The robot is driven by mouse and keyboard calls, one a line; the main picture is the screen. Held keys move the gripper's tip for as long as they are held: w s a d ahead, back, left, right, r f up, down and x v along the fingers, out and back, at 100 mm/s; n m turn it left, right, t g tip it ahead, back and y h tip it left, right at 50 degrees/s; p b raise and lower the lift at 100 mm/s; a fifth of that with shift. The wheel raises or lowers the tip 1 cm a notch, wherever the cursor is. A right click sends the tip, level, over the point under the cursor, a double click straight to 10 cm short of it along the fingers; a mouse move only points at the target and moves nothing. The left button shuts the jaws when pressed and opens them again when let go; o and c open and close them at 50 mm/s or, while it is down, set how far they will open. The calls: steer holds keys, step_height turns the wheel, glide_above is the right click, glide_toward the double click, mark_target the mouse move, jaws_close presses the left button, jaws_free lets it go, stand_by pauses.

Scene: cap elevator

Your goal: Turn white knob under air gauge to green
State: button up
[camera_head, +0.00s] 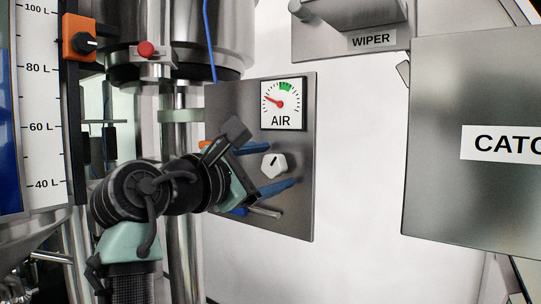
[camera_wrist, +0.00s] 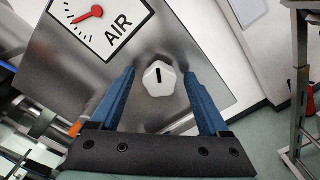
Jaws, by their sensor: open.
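The white knob (camera_head: 274,165) sits on a grey metal panel (camera_head: 300,215), below the square air gauge (camera_head: 283,103). The gauge needle points left, away from the green band at the upper part of the dial. In the wrist view the knob (camera_wrist: 159,78) shows a black mark and lies ahead, between the lines of the two blue fingers. My gripper (camera_head: 280,167) is open, with one finger above and one below the knob in the head view. The fingers (camera_wrist: 160,88) appear apart from the knob on both sides. Whether the tips reach its depth is unclear.
A WIPER box (camera_head: 345,42) hangs above right, and a large labelled metal box (camera_head: 470,180) stands at the right. Steel pipes and a vessel (camera_head: 180,45) with a red button (camera_head: 147,49) are at the left. The white wall below the panel is clear.

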steer(key=shift+w+d, duration=0.15)
steer(key=shift+d, duration=0.05)
jaws_close()
stand_by(0.3)
